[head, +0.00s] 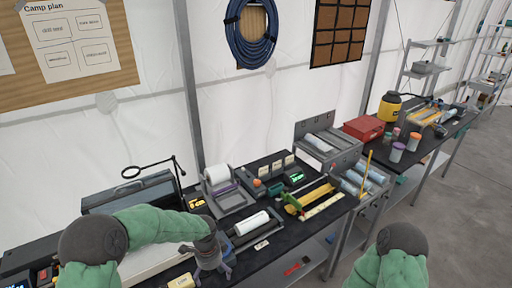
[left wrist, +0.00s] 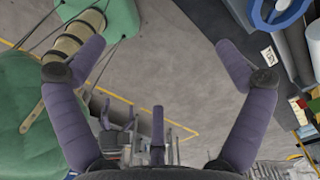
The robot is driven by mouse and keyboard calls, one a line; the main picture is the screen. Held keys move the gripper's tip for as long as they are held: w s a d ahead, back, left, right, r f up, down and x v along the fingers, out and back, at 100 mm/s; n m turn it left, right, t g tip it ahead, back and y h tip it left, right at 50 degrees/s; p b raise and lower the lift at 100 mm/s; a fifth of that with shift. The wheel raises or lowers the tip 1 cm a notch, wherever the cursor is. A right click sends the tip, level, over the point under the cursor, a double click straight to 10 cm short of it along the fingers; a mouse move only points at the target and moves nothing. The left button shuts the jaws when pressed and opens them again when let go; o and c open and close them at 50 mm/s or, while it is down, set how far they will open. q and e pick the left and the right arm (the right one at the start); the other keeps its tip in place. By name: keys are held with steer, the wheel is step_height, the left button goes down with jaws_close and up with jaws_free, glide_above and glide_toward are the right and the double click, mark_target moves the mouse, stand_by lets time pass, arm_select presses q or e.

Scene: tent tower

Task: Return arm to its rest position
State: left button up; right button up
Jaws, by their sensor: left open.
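My left arm, in a green sleeve, comes in from the lower left in the head view and reaches over the near part of the long dark bench (head: 262,264). My left gripper (head: 212,264) hangs at its end, pointing down, just left of the bench's middle. In the left wrist view, the purple-grey fingers of this gripper (left wrist: 160,52) stand wide apart with nothing between them and grey floor beyond. Of my right arm, only a green-sleeved part shows at the lower right of the head view. Its gripper is out of sight.
A white roll in a holder (head: 251,222) lies close beside my left gripper. A magnifier lamp (head: 150,167), a yellow tool (head: 312,196) and a red box (head: 363,128) stand along the bench. Open floor (head: 440,215) lies at right. In the wrist view, a blue ring (left wrist: 277,12) shows.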

arm_select(q)
steer(key=s+d+f+n+h+b, duration=0.1)
steer(key=s+f+n+b, duration=0.4)
steer(key=f, duration=0.6)
steer(key=s+d+f+n+h+b, duration=0.1)
steer(key=s+d+f+n+b, duration=0.1)
steer(key=s+f+n+b, duration=0.4)
steer(key=s+d+f+n+h+b, duration=0.1)
steer(key=s+f+n+b, duration=0.5)
steer(key=f, duration=1.2)
steer(key=s+d, duration=0.1)
steer(key=s, duration=0.3)
steer(key=shift+f+n+h, duration=0.15)
steer(key=shift+n+h, duration=0.15)
steer(key=shift+h, duration=0.1)
arm_select(e)
step_height(320, 180, down, 18)
steer(key=w, duration=0.1)
